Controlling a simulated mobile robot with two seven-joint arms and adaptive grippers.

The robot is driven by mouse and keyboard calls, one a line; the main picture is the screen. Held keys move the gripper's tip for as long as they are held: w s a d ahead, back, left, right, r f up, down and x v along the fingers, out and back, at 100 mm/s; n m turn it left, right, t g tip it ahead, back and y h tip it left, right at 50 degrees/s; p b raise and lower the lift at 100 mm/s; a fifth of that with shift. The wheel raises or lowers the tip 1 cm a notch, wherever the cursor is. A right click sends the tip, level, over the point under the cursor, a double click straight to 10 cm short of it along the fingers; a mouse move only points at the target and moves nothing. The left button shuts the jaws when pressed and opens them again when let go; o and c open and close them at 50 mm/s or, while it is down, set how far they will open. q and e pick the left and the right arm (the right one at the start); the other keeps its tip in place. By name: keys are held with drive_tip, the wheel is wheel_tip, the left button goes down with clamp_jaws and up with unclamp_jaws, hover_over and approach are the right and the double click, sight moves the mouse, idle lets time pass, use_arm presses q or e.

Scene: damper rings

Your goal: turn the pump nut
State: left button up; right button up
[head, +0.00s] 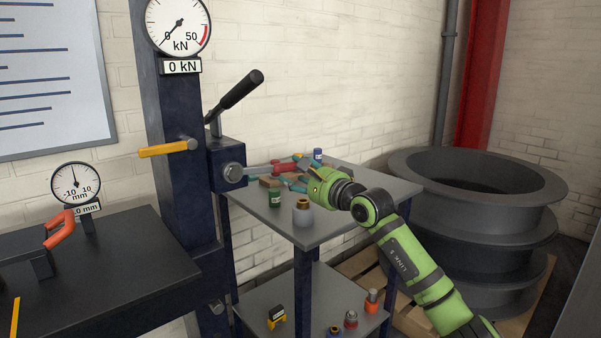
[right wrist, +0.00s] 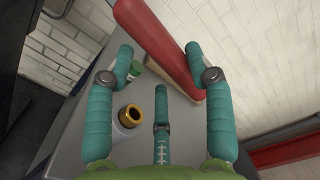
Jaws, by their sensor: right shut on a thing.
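The pump nut (head: 233,173) is a round grey piece on the front of the dark blue pump block (head: 226,153) in the head view. A wrench with a grey shaft (head: 260,170) and a red handle (head: 283,167) reaches from the nut to the right; whether its jaw is fully seated I cannot tell. My right gripper (head: 304,172), with teal fingers, is shut on the red handle. In the right wrist view the red handle (right wrist: 152,45) runs between the fingers, and the nut is out of sight. My left gripper is not in view.
Below the gripper, a grey cart top (head: 340,211) holds a green can (head: 274,198) and a grey bottle with a brass-coloured top (head: 303,214). A black lever (head: 240,89) rises above the block. Large dark rings (head: 480,190) stand at right. The force gauge (head: 178,25) reads 0 kN.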

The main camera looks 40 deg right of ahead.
drive_tip(key=shift+w+a+r+n+p, duration=0.1)
drive_tip(key=shift+w+r+n+p, duration=0.25)
drive_tip(key=shift+n, duration=0.3)
drive_tip(key=shift+w+a+r+n+p, duration=0.1)
drive_tip(key=shift+r+n+p, duration=0.35)
drive_tip(key=shift+n, duration=0.2)
drive_tip(key=shift+r, duration=0.3)
drive_tip(key=shift+d, duration=0.1)
drive_tip(key=shift+s, duration=0.1)
drive_tip(key=shift+s+d+r+b, duration=0.2)
drive_tip(key=shift+r+b, duration=0.15)
drive_tip(key=shift+b, duration=0.2)
drive_tip(key=shift+c, duration=0.4)
